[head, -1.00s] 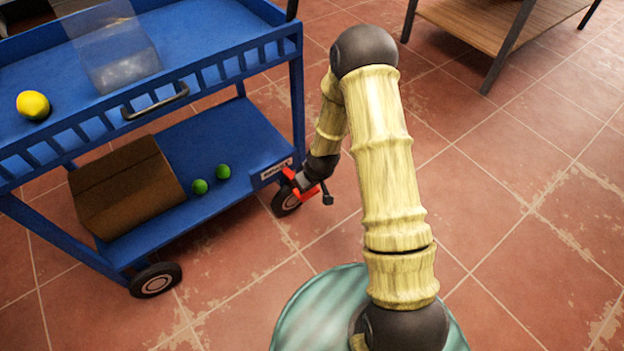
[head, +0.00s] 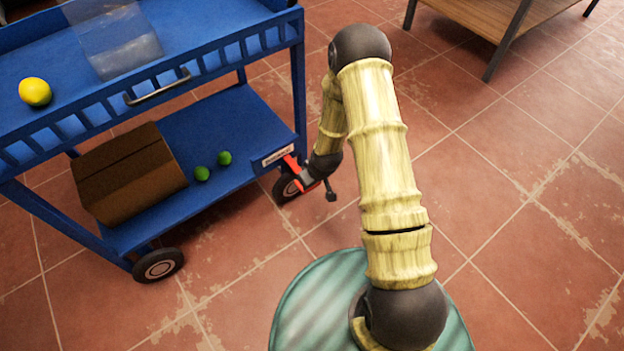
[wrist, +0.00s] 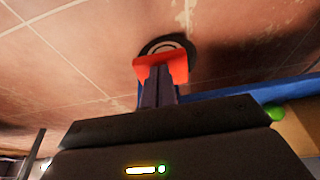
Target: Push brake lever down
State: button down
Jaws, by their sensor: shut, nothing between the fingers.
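The red brake lever (head: 291,162) is at the near right corner wheel (head: 283,190) of the blue cart (head: 225,190). In the wrist view the lever (wrist: 161,63) spans a wide red plate in front of the dark wheel (wrist: 168,44). My gripper (head: 303,180) is at the lever in the head view, partly hidden by my arm. In the wrist view my gripper (wrist: 158,72) is shut and empty, its dark fingertips overlapping the lever's face. I cannot tell whether they touch it or how far the lever is tilted.
The cart's lower shelf holds a cardboard box (head: 128,175) and two green limes (head: 202,173). A wooden table (head: 490,22) stands at the back right. The tiled floor on the right is clear.

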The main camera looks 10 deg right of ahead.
jog(key=shift+s+f, duration=0.1)
jog(key=shift+f, duration=0.15)
jog(key=shift+r+p, duration=0.6)
jog(key=shift+p, duration=0.2)
notch_tip(320, 180, up, 4)
jog(key=p, duration=0.3)
jog(key=shift+f, duration=0.25)
jog(key=s+d+r+p, duration=0.2)
jog(key=s+r+p, duration=0.2)
jog(key=r, duration=0.3)
jog(key=shift+s+d+r, duration=0.4)
jog(key=shift+s, duration=0.2)
